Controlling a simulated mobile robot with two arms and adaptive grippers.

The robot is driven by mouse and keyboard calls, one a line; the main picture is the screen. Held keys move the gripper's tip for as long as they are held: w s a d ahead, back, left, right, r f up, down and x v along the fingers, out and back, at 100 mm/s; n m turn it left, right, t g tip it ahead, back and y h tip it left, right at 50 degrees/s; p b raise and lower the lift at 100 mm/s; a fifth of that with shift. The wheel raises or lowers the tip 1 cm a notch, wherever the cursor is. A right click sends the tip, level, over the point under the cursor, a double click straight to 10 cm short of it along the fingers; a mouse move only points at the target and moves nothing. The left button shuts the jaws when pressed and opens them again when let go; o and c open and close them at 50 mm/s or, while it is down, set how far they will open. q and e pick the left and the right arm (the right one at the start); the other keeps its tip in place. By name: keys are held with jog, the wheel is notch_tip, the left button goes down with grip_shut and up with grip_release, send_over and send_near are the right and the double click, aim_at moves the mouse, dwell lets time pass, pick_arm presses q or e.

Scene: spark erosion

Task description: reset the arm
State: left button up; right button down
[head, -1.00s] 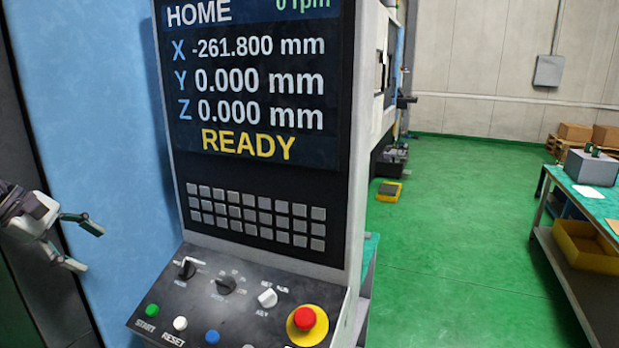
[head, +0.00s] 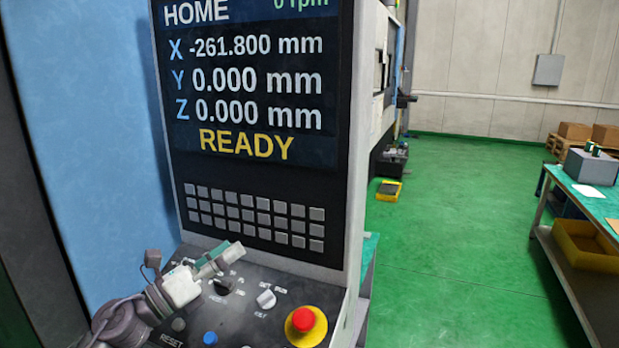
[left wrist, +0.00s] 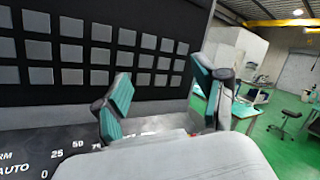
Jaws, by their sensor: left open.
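My left gripper (head: 226,255) is over the left part of the control panel (head: 255,325), in front of the machine's console. It is open and empty; in the left wrist view its two teal-padded fingers (left wrist: 165,92) stand apart in front of the keypad (left wrist: 95,50). The gripper and wrist hide the green start button and the left dial in the head view. The screen (head: 248,85) reads HOME, X -261.800, Y and Z 0.000, READY. My right gripper is not in view.
A red emergency stop (head: 303,319) on a yellow base sits at the panel's right. A white-handled knob (head: 266,299) and a blue button (head: 210,338) are close to the gripper. A workbench (head: 590,205) stands right.

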pick_arm(q)
jog(key=s+a+f+n+t+y, duration=0.1)
jog(key=s+a+f+n+y, duration=0.35)
jog(key=f+n+y, duration=0.7)
jog(key=s+a+f+n+y, duration=0.3)
jog(key=s+f+n+y, duration=0.3)
jog(key=n, duration=1.1)
jog(key=s+d+f+n+g+h, duration=0.1)
jog(key=s+f+n+g, duration=0.6)
jog(key=s, duration=0.6)
jog(key=s+d+f+n+g+h, duration=0.1)
jog(key=s+f+n+g, duration=0.3)
jog(key=s+f, duration=0.65)
notch_tip(320, 180, down, 28)
jog(key=s+m+g+b, duration=0.2)
jog(key=s+b, duration=0.1)
jog(key=b, duration=0.2)
jog(key=s+a+f+b, duration=0.1)
jog(key=s+f+b, duration=0.1)
jog(key=s+f, duration=0.6)
jog(key=s+a+f+g+b, duration=0.1)
jog(key=s+f+b, duration=0.2)
jog(key=s+f, duration=0.5)
notch_tip(320, 180, down, 6)
jog(key=shift+s+a, duration=0.3)
jog(key=shift+a, duration=0.05)
